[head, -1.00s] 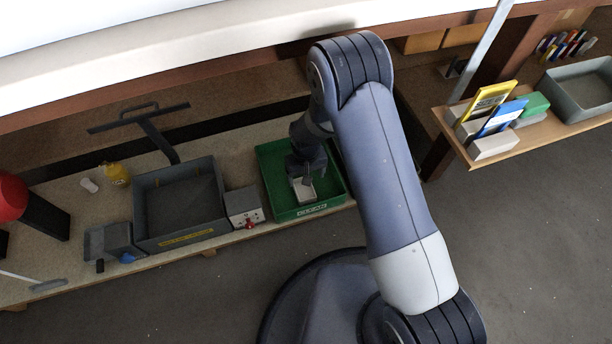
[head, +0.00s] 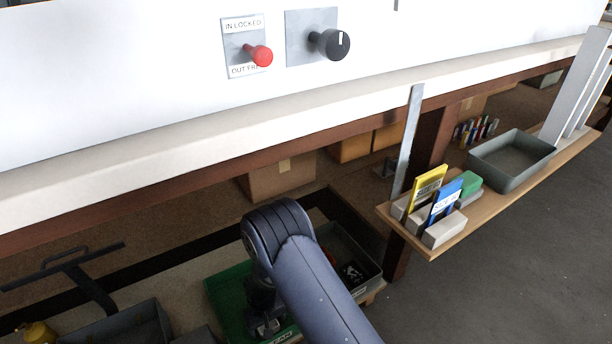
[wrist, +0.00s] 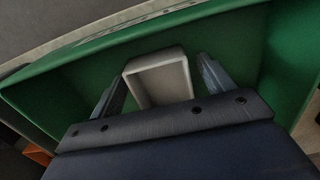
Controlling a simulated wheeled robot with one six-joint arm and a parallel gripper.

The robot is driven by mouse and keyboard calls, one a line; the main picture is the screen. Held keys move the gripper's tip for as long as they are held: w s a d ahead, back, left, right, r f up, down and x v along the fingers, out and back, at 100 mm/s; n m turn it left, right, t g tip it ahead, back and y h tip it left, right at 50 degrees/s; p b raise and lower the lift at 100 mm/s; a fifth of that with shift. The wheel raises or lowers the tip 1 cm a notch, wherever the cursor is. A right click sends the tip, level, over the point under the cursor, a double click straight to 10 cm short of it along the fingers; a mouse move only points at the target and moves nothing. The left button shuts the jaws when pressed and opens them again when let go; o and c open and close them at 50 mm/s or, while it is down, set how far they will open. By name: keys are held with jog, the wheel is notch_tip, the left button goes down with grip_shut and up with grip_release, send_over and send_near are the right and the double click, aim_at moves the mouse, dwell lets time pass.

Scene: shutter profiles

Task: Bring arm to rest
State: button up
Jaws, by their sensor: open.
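My gripper (wrist: 160,88) is open in the wrist view, low over the green tray (wrist: 222,45). A pale hollow rectangular profile piece (wrist: 160,78) sits in that tray. It lies between the two fingers, with a gap to each of them. In the head view my arm bends down into the green tray (head: 228,300), and my gripper (head: 266,322) is at the lower edge of the picture, partly hidden by the arm. The piece shows only poorly there.
A grey bin (head: 345,262) with dark items stands right of the green tray. A white panel above has a red knob (head: 258,55) and a black knob (head: 332,44).

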jog(key=shift+r+p, duration=1.05)
jog(key=shift+r, duration=0.9)
jog(key=shift+f, duration=0.15)
